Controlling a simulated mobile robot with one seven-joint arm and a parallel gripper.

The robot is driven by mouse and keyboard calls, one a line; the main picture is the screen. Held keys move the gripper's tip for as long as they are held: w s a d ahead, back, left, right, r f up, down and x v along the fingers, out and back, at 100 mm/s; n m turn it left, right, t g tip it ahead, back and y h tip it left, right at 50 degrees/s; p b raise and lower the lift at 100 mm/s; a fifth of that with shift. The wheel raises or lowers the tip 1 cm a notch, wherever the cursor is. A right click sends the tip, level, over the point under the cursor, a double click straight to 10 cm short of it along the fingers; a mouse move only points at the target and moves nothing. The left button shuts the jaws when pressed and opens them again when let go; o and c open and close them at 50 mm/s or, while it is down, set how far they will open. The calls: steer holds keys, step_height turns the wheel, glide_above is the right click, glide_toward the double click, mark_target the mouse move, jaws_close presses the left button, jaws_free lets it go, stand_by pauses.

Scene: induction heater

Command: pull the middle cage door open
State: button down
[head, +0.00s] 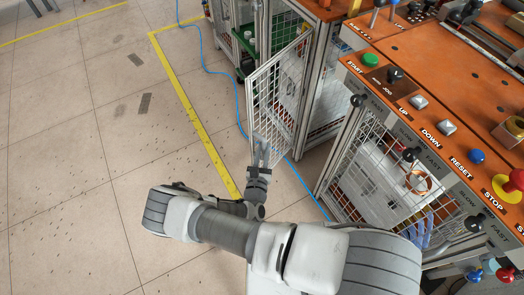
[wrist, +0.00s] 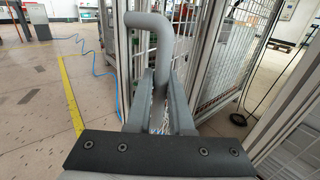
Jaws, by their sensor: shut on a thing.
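The middle cage door (head: 272,92) is a white mesh panel in a light metal frame. It stands ajar, swung out at an angle from the cage post (head: 318,85). My gripper (head: 262,150) is at the lower part of its free edge. The handle's lower part is hidden between the fingers. The door mesh (wrist: 188,28) shows just behind the handle.
An orange control bench (head: 440,85) with buttons and levers stands at the right, with a mesh cage (head: 370,185) beneath it. A blue cable (head: 238,100) runs along the floor by the door. A yellow floor line (head: 195,115) lies left of it; the floor beyond is clear.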

steer(key=shift+d, duration=0.1)
stand_by(0.5)
steer(key=c, duration=0.8)
jaws_free()
steer(key=shift+s, duration=0.1)
